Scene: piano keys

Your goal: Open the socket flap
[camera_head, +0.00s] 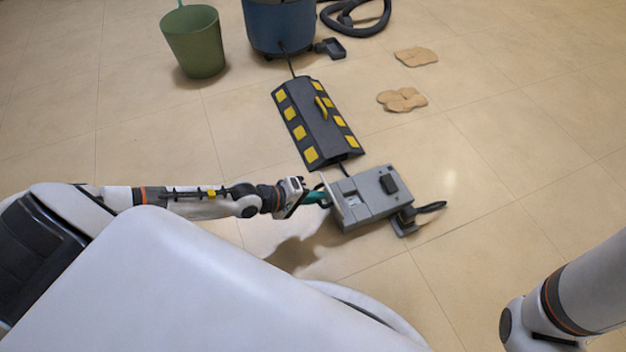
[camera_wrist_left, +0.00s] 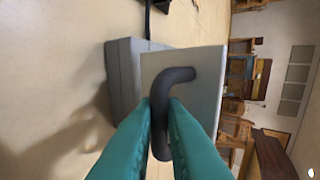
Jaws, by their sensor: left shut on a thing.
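The grey socket box (camera_head: 375,195) stands on the floor in front of me. Its light grey flap (camera_head: 334,206) stands up along the box's left side, and a pale recessed part of the box top shows beside it. In the left wrist view the flap (camera_wrist_left: 207,70) is a flat plate facing the camera, with a dark curved handle (camera_wrist_left: 178,75) on it. My left gripper (camera_head: 316,197) has its teal fingers (camera_wrist_left: 160,115) shut around the handle. The fingers hide part of the handle. My right gripper is out of view.
A black and yellow cable ramp (camera_head: 316,125) lies behind the box. A dark plug (camera_head: 405,222) lies at the box's right. A green bucket (camera_head: 195,42), blue vacuum (camera_head: 280,22) and brown patches (camera_head: 402,99) are farther back. The floor at right is clear.

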